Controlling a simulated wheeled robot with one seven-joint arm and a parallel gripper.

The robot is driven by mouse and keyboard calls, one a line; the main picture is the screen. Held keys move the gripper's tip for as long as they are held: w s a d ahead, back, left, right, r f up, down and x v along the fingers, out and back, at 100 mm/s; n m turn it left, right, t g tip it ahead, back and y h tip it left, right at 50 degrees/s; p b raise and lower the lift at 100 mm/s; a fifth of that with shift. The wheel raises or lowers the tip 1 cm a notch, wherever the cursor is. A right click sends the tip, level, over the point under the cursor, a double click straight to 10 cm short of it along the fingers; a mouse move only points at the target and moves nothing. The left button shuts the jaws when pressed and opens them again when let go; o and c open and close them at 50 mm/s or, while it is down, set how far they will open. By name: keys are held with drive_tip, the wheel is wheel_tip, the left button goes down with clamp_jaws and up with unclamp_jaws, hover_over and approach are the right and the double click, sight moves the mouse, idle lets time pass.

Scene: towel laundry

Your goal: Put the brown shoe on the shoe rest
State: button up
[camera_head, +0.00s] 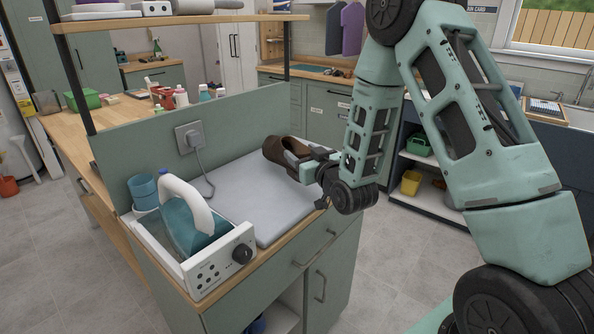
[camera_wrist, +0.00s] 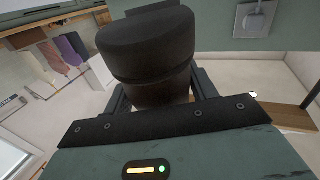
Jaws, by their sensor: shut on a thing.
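The brown shoe (camera_head: 279,151) is in my gripper (camera_head: 310,167), over the far right part of a flat pale grey pad (camera_head: 235,205) on the green cabinet. I cannot tell whether the shoe touches the pad. In the wrist view the shoe (camera_wrist: 150,48) fills the space between the fingers of my gripper (camera_wrist: 162,92), its dark sole end toward the camera. The gripper is shut on it. No thing is clearly marked as the shoe rest; I cannot tell whether the pad is it.
A steam iron (camera_head: 185,215) on its station and a blue cup (camera_head: 143,192) stand at the pad's left. A green upright panel (camera_head: 240,115) with a plugged socket borders the back. A low open shelf (camera_head: 430,190) stands at right.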

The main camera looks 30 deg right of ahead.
drive_tip(key=shift+f, duration=2.6)
drive_tip(key=o, duration=1.2)
drive_tip(key=shift+o, duration=0.2)
drive_tip(key=shift+f, duration=0.1)
